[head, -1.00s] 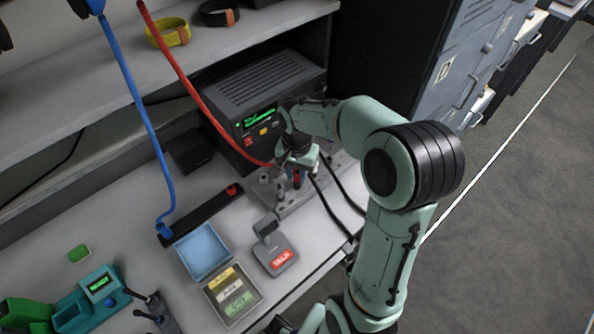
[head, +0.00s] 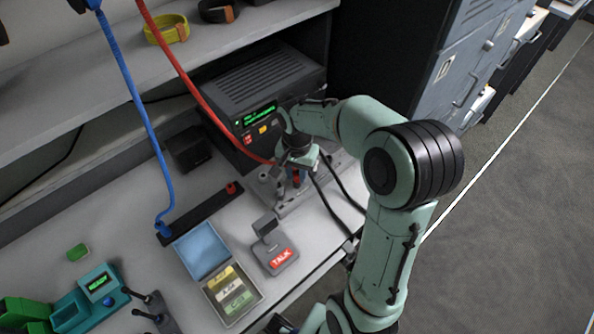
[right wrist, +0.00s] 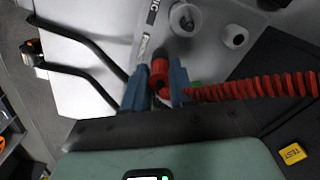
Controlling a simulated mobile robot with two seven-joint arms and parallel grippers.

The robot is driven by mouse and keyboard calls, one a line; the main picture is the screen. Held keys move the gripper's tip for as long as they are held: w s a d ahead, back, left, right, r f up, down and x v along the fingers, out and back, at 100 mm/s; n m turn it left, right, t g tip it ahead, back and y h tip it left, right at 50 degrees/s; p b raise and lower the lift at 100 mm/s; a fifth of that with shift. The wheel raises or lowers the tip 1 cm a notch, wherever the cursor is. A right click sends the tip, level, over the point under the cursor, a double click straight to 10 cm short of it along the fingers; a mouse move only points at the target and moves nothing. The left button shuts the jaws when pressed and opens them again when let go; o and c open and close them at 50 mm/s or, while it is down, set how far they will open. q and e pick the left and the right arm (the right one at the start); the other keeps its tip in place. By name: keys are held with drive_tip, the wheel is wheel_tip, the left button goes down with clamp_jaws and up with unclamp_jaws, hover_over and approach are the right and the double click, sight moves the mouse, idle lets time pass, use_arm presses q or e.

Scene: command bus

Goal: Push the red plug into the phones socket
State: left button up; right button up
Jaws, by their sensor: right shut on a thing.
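My right gripper (head: 296,170) is low over the grey socket panel (head: 318,188) beside the dark radio unit. In the right wrist view its two blue fingers (right wrist: 157,88) are shut on the red plug (right wrist: 158,72). The plug also shows between the fingers in the head view (head: 297,180). A red coiled cord (right wrist: 255,88) runs from it to the right. Just ahead of the plug is a round socket (right wrist: 185,20), with another socket (right wrist: 235,38) to its right. I cannot read which is the phones socket, nor tell whether the plug tip is inside one. My left gripper is out of view.
The radio unit (head: 262,90) stands right behind the panel. Black cables (head: 335,208) run off the panel's front. A TALK pedestal (head: 274,250), a blue tray (head: 203,250) and a dark strip with a blue plug (head: 163,229) lie to the left.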

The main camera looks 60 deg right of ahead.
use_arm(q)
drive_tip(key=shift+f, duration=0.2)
use_arm(e)
drive_tip(key=shift+f, duration=0.2)
drive_tip(key=o, duration=0.9)
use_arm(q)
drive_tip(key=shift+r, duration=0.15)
use_arm(e)
drive_tip(key=shift+r, duration=0.15)
drive_tip(key=shift+r+p, duration=1.6)
drive_tip(key=shift+r, duration=0.6)
drive_tip(key=shift+r+p, duration=1.15)
drive_tip(key=shift+r, duration=0.6)
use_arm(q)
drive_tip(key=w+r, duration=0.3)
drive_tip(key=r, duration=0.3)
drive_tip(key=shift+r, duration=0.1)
